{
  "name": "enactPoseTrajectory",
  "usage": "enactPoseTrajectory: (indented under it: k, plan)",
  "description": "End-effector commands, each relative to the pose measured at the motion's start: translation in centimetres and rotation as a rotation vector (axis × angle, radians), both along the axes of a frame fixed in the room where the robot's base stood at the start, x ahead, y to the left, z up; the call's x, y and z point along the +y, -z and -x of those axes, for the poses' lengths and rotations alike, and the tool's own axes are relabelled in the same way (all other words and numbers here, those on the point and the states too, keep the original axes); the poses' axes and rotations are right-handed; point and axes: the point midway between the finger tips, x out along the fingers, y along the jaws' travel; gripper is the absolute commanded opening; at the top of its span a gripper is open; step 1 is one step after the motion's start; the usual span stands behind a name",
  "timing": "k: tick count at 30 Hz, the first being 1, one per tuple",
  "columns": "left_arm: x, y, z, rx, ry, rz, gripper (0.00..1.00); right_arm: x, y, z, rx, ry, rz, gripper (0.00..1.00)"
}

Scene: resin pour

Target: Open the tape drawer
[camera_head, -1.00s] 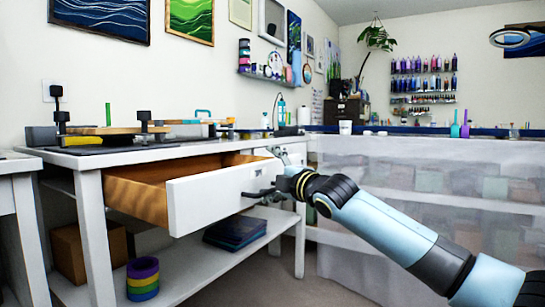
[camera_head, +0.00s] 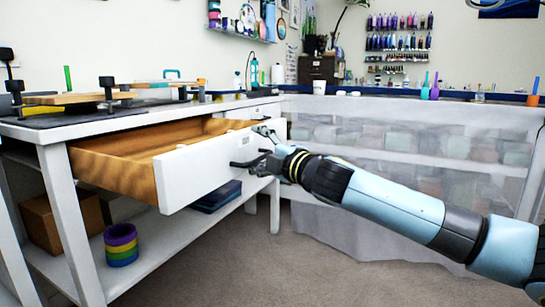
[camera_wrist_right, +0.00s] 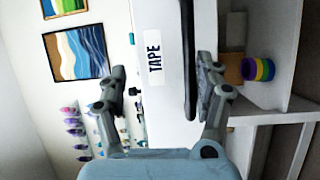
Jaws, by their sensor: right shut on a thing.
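The tape drawer (camera_head: 185,182) is a wooden box with a white front, and it stands well out from the white workbench. Its front bears a "TAPE" label (camera_wrist_right: 154,50) in the right wrist view. A dark bar handle (camera_wrist_right: 188,60) runs along the front beside the label. The exact finger contact is partly hidden. My left gripper is out of view.
The workbench top (camera_head: 150,118) carries boards and clamps. On the lower shelf are a cardboard box (camera_head: 60,220), a stack of coloured tape rolls (camera_head: 120,245) and a dark blue item (camera_head: 217,196). A translucent curtain (camera_head: 400,160) hangs at the right. The floor in front is clear.

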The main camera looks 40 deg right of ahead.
Motion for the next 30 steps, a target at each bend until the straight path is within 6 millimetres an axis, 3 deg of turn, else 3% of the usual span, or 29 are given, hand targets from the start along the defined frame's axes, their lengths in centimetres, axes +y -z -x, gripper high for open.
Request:
enactPoseTrajectory:
  k: [1, 11, 13, 18, 30]
  plan:
    - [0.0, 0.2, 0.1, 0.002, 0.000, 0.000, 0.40, 0.6, -1.1, 0.3, -0.023, -0.018, 0.005, 0.43]
    - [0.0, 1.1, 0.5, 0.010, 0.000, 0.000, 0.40, 0.6, -0.6, 2.8, -0.020, -0.018, 0.006, 0.46]
    - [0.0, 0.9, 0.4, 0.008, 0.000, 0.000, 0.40, 0.6, -0.6, 3.4, -0.019, -0.016, 0.005, 0.34]
    - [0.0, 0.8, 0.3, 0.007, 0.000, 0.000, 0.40, 0.5, -0.2, 4.7, -0.014, -0.012, 0.004, 0.34]
    - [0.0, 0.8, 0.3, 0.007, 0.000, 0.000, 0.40, 0.5, 0.2, 5.4, -0.013, -0.010, -0.001, 0.34]
